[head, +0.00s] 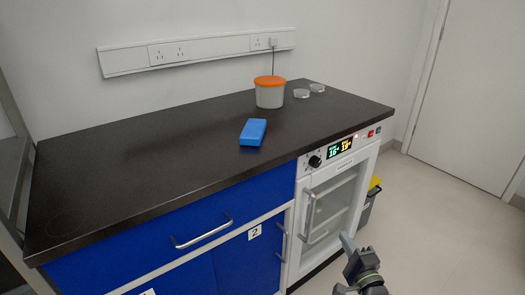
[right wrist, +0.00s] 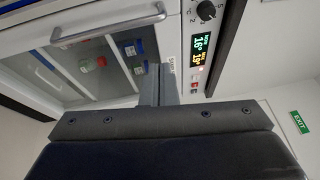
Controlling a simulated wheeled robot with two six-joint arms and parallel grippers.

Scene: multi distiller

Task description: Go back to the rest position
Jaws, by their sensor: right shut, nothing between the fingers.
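My right gripper (head: 346,243) shows at the lower right of the head view, in front of the white appliance and low beside its door. In the right wrist view, its two fingers (right wrist: 158,85) are together and hold nothing. My left gripper is not in view. The white appliance (head: 368,175) has a glass door (head: 327,213) with a vertical handle, a black knob and a lit display (head: 340,147). The door looks shut. In the right wrist view, red and blue items (right wrist: 101,62) show behind the glass.
A dark countertop (head: 130,165) holds a blue box (head: 253,132), a white tub with an orange lid (head: 270,93) and two small clear dishes. Blue cabinets (head: 190,225) with handles stand below. A bin (head: 369,200) is right of the appliance. The floor (head: 440,215) at right is clear.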

